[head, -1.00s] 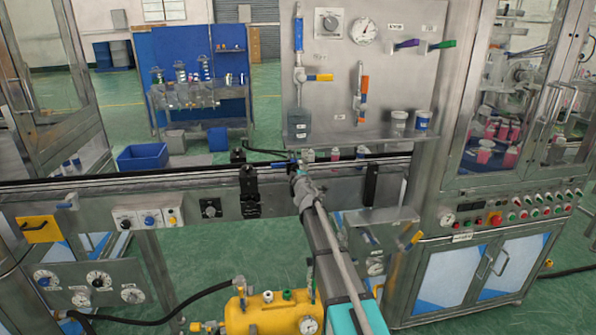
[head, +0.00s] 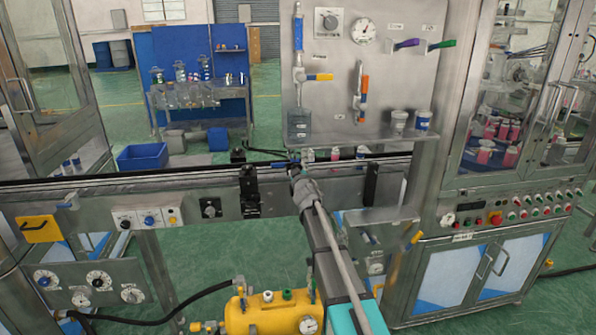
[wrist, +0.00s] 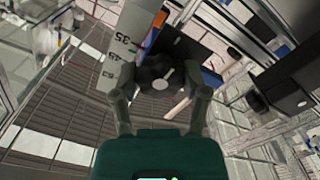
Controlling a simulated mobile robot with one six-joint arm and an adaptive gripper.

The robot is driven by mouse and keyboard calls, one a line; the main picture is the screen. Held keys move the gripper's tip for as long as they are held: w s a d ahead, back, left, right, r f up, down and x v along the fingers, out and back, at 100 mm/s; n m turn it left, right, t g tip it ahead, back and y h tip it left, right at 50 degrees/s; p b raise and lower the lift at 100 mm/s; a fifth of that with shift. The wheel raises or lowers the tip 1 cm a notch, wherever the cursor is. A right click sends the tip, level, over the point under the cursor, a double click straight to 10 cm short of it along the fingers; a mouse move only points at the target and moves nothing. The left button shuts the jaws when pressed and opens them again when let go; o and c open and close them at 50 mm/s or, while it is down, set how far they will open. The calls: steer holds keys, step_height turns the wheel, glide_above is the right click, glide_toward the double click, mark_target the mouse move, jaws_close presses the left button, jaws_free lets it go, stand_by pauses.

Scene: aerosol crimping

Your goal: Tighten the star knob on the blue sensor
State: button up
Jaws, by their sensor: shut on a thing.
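In the wrist view a dark star knob (wrist: 160,70) with a light round centre lies between the two fingers of my gripper (wrist: 163,92). The gripper is shut on the knob. A dark block sits behind the knob, with a blue strip (wrist: 211,78) at its right that may be the blue sensor; most of it is hidden. In the head view my gripper (head: 296,172) is at the conveyor rail, and my arm hides the knob and most of the sensor.
A black bracket (head: 249,190) stands left of my gripper on the conveyor (head: 110,197). A shelf panel (head: 340,60) rises behind. A yellow tank (head: 268,314) stands below my arm.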

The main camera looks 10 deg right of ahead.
steer(key=o, duration=1.1)
steer(key=shift+o, duration=0.2)
steer(key=s, duration=1.2)
